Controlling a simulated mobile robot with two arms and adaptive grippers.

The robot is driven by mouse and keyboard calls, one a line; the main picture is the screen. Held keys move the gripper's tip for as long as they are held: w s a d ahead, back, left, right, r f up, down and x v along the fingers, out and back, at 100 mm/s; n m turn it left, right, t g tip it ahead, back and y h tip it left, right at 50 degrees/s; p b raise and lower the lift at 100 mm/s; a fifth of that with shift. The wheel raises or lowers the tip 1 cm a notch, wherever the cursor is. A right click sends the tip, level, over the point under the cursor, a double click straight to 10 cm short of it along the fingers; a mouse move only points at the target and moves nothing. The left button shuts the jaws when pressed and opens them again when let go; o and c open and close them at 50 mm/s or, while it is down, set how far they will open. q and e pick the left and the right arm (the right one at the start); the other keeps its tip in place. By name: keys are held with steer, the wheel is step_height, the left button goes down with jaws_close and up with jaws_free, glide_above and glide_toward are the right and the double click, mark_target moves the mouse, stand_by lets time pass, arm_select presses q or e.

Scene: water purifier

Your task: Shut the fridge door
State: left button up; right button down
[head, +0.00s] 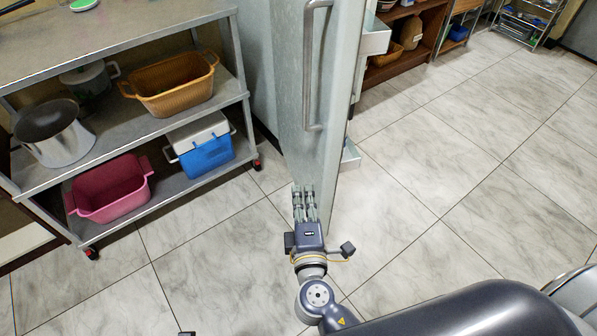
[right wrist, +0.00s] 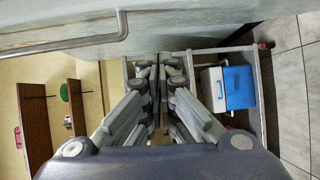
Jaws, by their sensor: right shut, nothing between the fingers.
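The fridge door (head: 287,95) stands open in the head view. Its outer face, with a long metal handle (head: 308,70), is turned to the left, and white door shelves (head: 375,40) show on its inner side. My right gripper (head: 304,190) is shut and empty, low by the outer face near the free edge, below the handle. I cannot tell whether it touches the door. In the right wrist view the shut fingers (right wrist: 157,68) point ahead, with the door face (right wrist: 200,15) and handle (right wrist: 75,45) across the top. My left gripper is not in view.
A metal shelf cart (head: 130,30) stands left of the door. It holds a pink tub (head: 108,190), a blue cooler (head: 207,155), a wicker basket (head: 175,88) and pots. A wooden shelf (head: 430,25) stands behind. The tiled floor (head: 450,150) right of the door is clear.

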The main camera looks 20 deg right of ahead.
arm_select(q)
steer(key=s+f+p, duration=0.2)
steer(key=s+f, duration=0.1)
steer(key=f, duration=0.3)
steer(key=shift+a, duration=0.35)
arm_select(e)
steer(key=w+d+r, duration=0.2)
steer(key=w+d, duration=0.4)
steer(key=w, duration=0.4)
steer(key=shift+t+h, duration=0.3)
steer(key=shift+t, duration=0.1)
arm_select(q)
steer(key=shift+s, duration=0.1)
arm_select(e)
steer(key=shift+d+r, duration=0.1)
